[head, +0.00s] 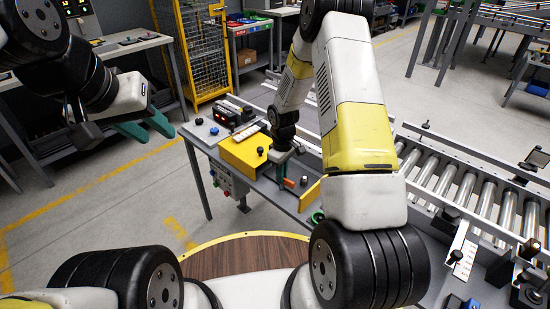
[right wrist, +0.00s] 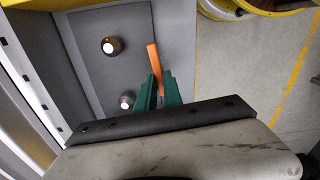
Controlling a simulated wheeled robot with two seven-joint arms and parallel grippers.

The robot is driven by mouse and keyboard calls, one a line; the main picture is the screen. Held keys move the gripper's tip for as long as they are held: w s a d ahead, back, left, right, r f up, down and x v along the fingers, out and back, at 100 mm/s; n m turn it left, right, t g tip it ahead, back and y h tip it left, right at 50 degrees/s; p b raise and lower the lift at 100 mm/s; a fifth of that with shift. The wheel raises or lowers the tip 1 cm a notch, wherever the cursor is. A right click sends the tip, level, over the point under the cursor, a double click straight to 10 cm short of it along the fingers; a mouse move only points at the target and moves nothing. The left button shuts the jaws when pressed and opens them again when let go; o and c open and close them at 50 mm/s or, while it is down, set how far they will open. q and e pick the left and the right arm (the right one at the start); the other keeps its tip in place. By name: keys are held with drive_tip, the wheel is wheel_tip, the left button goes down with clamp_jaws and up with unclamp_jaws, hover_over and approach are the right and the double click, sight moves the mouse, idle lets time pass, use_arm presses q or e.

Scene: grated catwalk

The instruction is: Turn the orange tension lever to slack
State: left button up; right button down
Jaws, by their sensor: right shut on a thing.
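The orange tension lever (right wrist: 154,60) stands out from a dark grey plate (right wrist: 95,60) in the right wrist view. My right gripper (right wrist: 160,88) has its green fingers shut on the lever, one on each side, and the lever's far end shows beyond the fingertips. In the head view my right gripper (head: 281,168) reaches down to the workbench, and only a small orange bit of the lever (head: 289,183) shows beside it. My left gripper (head: 160,130) hangs empty above the floor at the left, its green fingers apart.
Two round knobs (right wrist: 112,45) (right wrist: 127,101) sit on the plate near the lever. A yellow box (head: 243,153) and a black device (head: 234,115) stand on the bench left of my right gripper. A roller conveyor (head: 460,185) runs at the right. Open floor lies at the left.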

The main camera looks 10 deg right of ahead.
drive_tip(key=shift+m, duration=0.6)
drive_tip(key=c, duration=1.5)
unclamp_jaws()
drive_tip(key=shift+r, duration=3.95)
drive_tip(key=shift+r, duration=0.1)
